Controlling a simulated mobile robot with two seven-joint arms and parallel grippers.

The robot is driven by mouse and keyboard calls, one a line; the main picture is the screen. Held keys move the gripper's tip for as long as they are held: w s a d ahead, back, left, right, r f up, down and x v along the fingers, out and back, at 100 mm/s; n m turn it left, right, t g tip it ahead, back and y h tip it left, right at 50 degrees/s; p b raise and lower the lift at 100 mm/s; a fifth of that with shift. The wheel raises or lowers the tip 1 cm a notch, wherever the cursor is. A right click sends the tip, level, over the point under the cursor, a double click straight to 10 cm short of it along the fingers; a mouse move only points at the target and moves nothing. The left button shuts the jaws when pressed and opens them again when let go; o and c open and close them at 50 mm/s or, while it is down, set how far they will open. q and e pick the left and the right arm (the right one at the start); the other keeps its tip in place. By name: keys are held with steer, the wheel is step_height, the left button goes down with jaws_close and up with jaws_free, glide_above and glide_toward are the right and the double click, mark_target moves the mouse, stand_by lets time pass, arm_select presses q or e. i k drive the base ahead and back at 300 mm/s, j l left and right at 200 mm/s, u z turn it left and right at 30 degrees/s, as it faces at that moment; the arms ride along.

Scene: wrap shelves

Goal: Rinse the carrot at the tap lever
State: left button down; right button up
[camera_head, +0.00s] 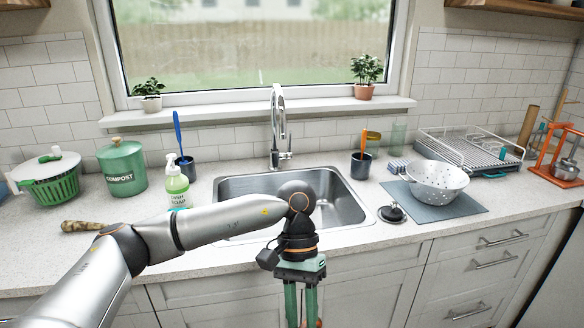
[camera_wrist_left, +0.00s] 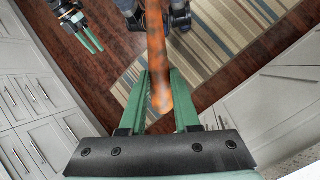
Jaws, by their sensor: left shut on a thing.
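The carrot (camera_wrist_left: 157,62) is orange with dark, dirty patches. My left gripper (camera_wrist_left: 160,98) is shut on it, with the carrot standing out between the green fingers. In the head view my left gripper (camera_head: 302,312) points down in front of the counter, below the sink's front edge; only a bit of orange (camera_head: 318,323) shows there. The chrome tap (camera_head: 277,125) stands behind the sink (camera_head: 225,188), with its small lever (camera_head: 286,155) at the right of its base. My right gripper (camera_wrist_left: 91,42) shows small in the left wrist view, its fingers apart and empty.
A soap bottle (camera_head: 177,185) and a cup with a blue brush (camera_head: 187,168) stand left of the sink. My left forearm crosses over the front counter. Below are cabinets and a striped rug (camera_wrist_left: 215,45).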

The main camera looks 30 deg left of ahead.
mark_target(290, 155)
steer(key=l+u, duration=0.15)
steer(key=u, duration=0.35)
steer(key=l+u, duration=0.1)
steer(key=u, duration=0.35)
steer(key=k+j, duration=0.05)
